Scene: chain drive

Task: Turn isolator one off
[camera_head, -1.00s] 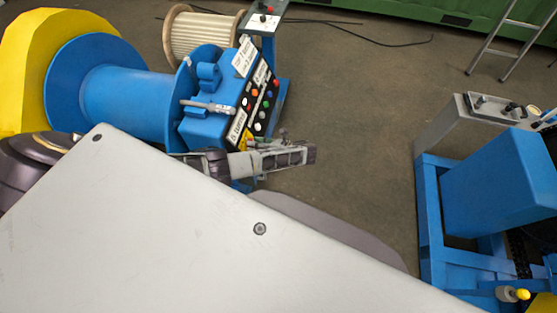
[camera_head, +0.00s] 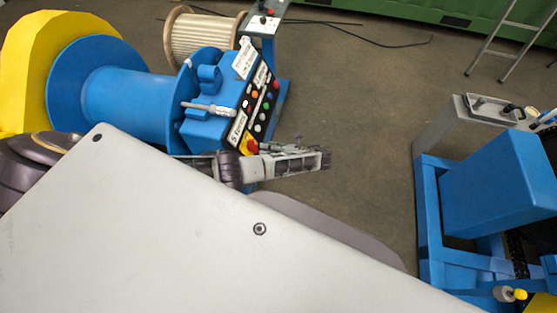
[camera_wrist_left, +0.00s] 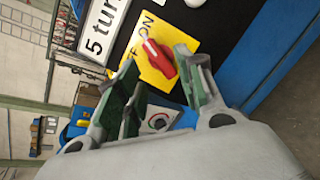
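The isolator is a red rotary knob (camera_wrist_left: 160,58) on a yellow square plate (camera_wrist_left: 186,38) with ON lettering and part of another word. A pale mark lies on the knob's handle, which runs diagonally in the left wrist view; I cannot tell its setting for sure. In the head view the yellow plate (camera_head: 249,146) sits at the near end of the control panel. My left gripper (camera_wrist_left: 157,74) is open, its green-padded fingers spread on either side of the knob's near side, empty. I cannot tell whether it touches. My right gripper is not in view.
The black panel (camera_head: 259,105) with coloured buttons sits on a blue machine beside a blue drum (camera_head: 125,103). A "5 turn..." label (camera_wrist_left: 103,25) adjoins the isolator. A blue frame (camera_head: 430,225) stands at right; open floor (camera_head: 350,110) lies between.

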